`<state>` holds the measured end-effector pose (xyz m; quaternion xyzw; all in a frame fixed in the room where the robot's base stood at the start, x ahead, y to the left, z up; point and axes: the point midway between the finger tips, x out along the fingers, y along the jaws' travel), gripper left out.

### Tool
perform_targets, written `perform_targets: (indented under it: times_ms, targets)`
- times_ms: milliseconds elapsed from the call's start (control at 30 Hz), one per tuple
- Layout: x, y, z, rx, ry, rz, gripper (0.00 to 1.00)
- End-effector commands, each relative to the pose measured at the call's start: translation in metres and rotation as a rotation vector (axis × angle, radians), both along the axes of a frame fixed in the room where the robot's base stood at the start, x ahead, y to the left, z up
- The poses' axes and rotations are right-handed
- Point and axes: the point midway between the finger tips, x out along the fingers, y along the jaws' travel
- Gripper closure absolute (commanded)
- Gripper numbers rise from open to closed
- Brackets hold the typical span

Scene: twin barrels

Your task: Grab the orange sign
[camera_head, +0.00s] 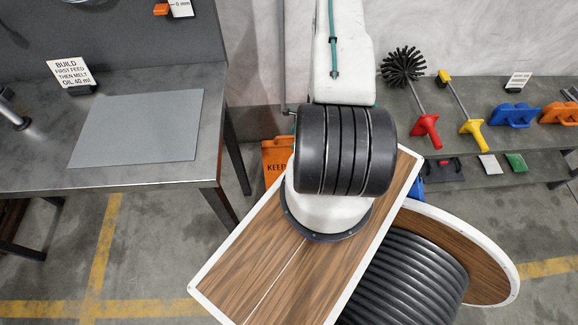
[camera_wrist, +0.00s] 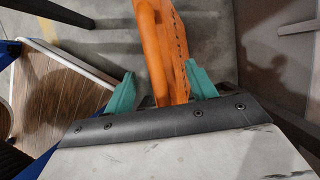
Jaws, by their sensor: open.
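The orange sign (camera_head: 276,158) stands on the floor between the two tables in the head view, with the letters "KEEP" showing. My arm and wood-topped base hide much of it. In the wrist view the orange sign (camera_wrist: 168,45) is seen edge-on, running from the top edge down between the two teal fingers. My gripper (camera_wrist: 160,70) is open, with one finger on each side of the sign. The right finger is very close to the sign; I cannot tell whether it touches. A wider gap shows on the left.
A grey metal table (camera_head: 40,165) with a flat grey mat (camera_head: 138,127) and a white text card (camera_head: 70,73) stands at left. A low bench (camera_head: 455,185) at right holds brushes and blue and orange items. Table legs stand close to the sign. Open floor shows at lower left.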

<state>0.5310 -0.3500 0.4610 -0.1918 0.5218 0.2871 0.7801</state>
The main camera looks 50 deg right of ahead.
Motion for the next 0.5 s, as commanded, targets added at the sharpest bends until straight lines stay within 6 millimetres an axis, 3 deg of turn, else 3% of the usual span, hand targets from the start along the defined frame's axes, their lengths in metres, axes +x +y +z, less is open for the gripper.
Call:
perform_targets:
  times_ms: [200, 433, 467, 500]
  targets:
    - [0.008, 0.007, -0.023, 0.001, 0.000, 0.001, 0.44]
    - [0.009, 0.007, -0.024, 0.000, -0.001, 0.001, 0.44]
    - [0.009, 0.007, -0.024, 0.000, -0.001, 0.001, 0.46]
    - [0.009, 0.007, -0.024, 0.000, -0.001, 0.001, 0.58]
